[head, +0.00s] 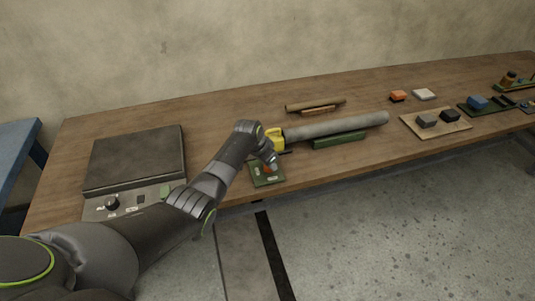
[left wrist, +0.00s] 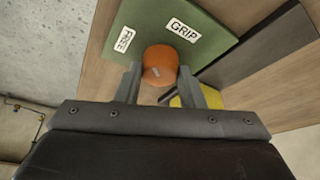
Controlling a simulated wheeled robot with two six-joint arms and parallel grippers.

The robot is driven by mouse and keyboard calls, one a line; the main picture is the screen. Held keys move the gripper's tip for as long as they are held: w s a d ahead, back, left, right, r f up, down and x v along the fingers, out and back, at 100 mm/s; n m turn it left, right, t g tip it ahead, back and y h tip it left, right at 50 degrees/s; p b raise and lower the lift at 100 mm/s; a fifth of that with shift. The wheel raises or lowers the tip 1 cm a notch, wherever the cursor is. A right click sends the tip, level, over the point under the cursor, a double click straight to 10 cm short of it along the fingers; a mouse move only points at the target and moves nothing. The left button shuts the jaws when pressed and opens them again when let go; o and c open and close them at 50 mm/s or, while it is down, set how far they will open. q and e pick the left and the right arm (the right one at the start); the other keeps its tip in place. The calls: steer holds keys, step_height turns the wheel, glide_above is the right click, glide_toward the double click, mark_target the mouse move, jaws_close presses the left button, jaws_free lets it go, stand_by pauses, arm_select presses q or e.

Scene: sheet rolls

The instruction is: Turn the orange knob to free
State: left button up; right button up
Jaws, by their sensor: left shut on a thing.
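The orange knob (left wrist: 160,64) sits on a green plate (left wrist: 205,45) with a white FREE label (left wrist: 124,39) and a white GRIP label (left wrist: 183,30). In the left wrist view my left gripper (left wrist: 161,75) has one finger on each side of the knob and is shut on it. In the head view my left gripper (head: 270,162) is over the green plate (head: 267,180) at the table's front edge, and the knob is mostly hidden there. I cannot tell exactly where the knob points. My right gripper is not in view.
A grey roll (head: 340,126) with a yellow part (head: 274,137) at its left end lies just behind the plate. A brown roll (head: 315,104) lies farther back. A dark flat-topped device (head: 135,157) stands at the left. Small blocks and trays stand at the right.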

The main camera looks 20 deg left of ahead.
arm_select(q)
steer(key=n+p, duration=0.1)
steer(key=n+y+p, duration=0.1)
steer(key=n, duration=0.1)
steer(key=shift+d+r+n+t, duration=0.2)
steer(key=shift+n+t, duration=0.1)
steer(key=shift+t, duration=0.1)
steer(key=shift+f+n+y+p, duration=0.1)
steer(key=shift+n+y+p, duration=0.4)
steer(key=shift+n, duration=0.4)
steer(key=shift+n+y, duration=0.5)
steer(key=shift+n, duration=0.7)
steer(key=o, duration=1)
steer(key=shift+f, duration=0.1)
steer(key=shift+s+r+p, duration=0.15)
steer(key=shift+r+p, duration=0.2)
steer(key=shift+r, duration=0.05)
steer(key=p+v, duration=0.1)
steer(key=v, duration=0.4)
steer(key=shift+d, duration=0.15)
steer(key=v, duration=1.1)
steer(key=shift+r, duration=0.3)
